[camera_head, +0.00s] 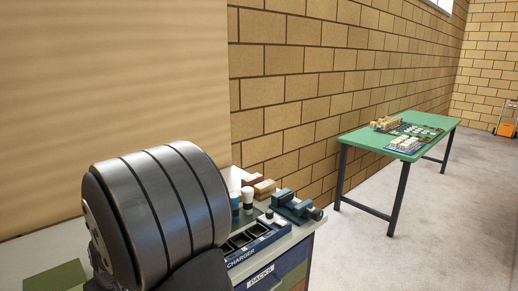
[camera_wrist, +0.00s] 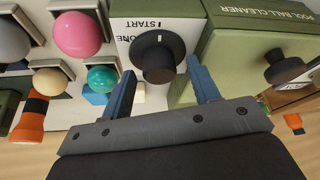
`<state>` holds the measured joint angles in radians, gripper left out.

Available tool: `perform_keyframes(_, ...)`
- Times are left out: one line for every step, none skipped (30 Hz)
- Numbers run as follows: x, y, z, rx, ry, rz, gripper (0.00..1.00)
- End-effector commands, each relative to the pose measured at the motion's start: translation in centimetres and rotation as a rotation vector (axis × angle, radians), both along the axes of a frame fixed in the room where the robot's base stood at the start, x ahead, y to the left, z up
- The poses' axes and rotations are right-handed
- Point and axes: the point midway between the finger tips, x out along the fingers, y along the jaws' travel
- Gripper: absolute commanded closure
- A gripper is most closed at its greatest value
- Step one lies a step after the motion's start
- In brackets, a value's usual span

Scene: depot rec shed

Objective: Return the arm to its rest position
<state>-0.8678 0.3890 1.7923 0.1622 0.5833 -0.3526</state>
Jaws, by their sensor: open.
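In the wrist view my gripper (camera_wrist: 160,68) is open, with its two blue-grey fingers apart and nothing held. I cannot tell how far the fingers are from the knob; no contact is clear. My gripper is not visible in the head view, where a large grey banded part of my arm fills the lower left and hides part of the bench.
Beside the panel are a box marked POOL BALL CLEANER (camera_wrist: 243,32), a pink ball (camera_wrist: 78,35), a teal ball (camera_wrist: 102,78) and an orange torch (camera_wrist: 30,122). A charger tray (camera_head: 258,243) and a vise (camera_head: 297,207) stand on the bench. A green table (camera_head: 434,123) stands farther right, with clear floor before it.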

Motion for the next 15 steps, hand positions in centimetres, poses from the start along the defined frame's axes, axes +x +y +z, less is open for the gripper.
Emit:
perform_keyframes(-0.05,0.01,0.01,-0.001,-0.001,-0.020,0.44)
perform_keyframes(-0.06,0.03,0.01,0.000,-0.001,-0.035,0.44)
perform_keyframes(-0.06,0.02,0.00,0.000,-0.001,-0.052,0.44)
perform_keyframes(-0.08,0.03,0.00,0.000,0.000,-0.067,0.44)
perform_keyframes(-0.09,0.04,0.00,0.000,0.000,-0.080,0.44)
perform_keyframes(-0.11,0.06,-0.01,0.000,0.000,-0.099,0.44)
perform_keyframes(-0.12,0.07,0.00,0.001,-0.001,-0.112,0.44)
perform_keyframes(-0.12,0.07,-0.01,-0.001,-0.001,-0.125,0.44)
perform_keyframes(-0.14,0.08,-0.01,0.000,0.000,-0.143,0.44)
perform_keyframes(-0.13,0.08,-0.01,0.000,-0.001,-0.157,0.44)
perform_keyframes(-0.13,0.08,-0.01,0.000,0.000,-0.171,0.44)
perform_keyframes(-0.14,0.08,-0.01,0.001,-0.001,-0.190,0.44)
perform_keyframes(-0.13,0.08,-0.01,-0.001,-0.001,-0.203,0.44)
perform_keyframes(-0.15,0.09,-0.01,0.000,0.000,-0.216,0.44)
perform_keyframes(-0.15,0.09,-0.01,-0.001,-0.002,-0.233,0.44)
